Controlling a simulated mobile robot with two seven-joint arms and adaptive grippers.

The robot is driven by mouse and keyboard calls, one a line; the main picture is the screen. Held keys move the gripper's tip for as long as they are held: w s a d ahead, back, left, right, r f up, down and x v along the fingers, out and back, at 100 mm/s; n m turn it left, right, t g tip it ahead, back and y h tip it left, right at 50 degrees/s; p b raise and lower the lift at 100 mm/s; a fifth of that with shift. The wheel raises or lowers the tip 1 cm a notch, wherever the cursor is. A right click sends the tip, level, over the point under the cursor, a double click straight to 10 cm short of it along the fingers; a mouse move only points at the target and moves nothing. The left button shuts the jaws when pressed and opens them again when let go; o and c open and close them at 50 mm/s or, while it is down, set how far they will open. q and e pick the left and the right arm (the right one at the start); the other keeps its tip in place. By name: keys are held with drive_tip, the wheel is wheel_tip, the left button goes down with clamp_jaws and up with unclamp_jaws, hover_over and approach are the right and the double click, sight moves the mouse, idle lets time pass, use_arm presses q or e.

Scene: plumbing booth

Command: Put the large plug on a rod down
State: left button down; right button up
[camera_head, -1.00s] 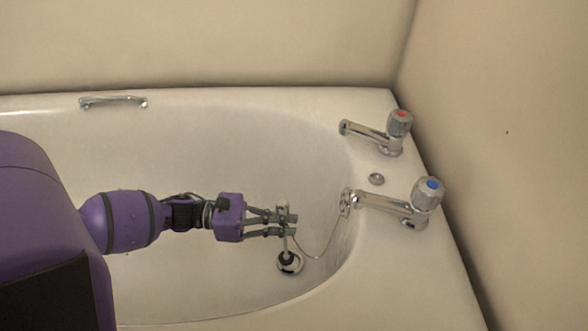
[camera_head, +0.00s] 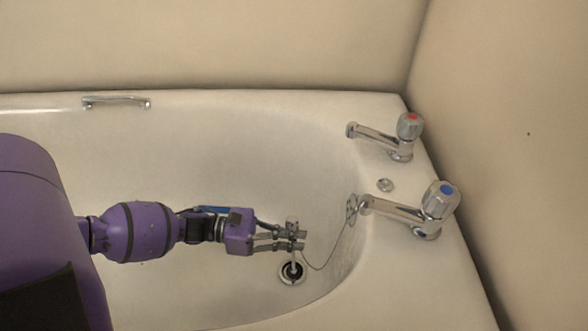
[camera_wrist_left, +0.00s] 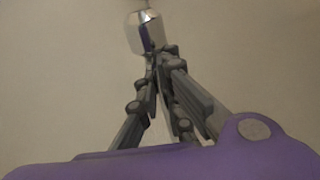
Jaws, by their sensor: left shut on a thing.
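My left gripper (camera_head: 302,240) is shut on the rod of the large plug (camera_head: 293,268), inside the bathtub's tap end. The rod stands roughly upright, with its metal top (camera_head: 292,222) above my fingers. This shiny faceted top also shows in the left wrist view (camera_wrist_left: 145,32), just beyond the closed fingers. The plug's dark lower end is at the drain ring (camera_head: 292,279), centred in it as seen from above. I cannot tell whether it is fully seated. A thin chain runs from the plug to the overflow plate (camera_head: 352,209). My right gripper is not in view.
The white bathtub (camera_head: 180,102) has a grab handle (camera_head: 116,102) on its back rim. The red-marked tap (camera_head: 400,140) and blue-marked tap (camera_head: 425,210) stand on the right rim, their spouts reaching over the basin. Walls close off the back and right.

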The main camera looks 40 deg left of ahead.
use_arm(q)
drive_tip(key=c, duration=1.9)
unclamp_jaws()
drive_tip(key=shift+c, duration=0.2)
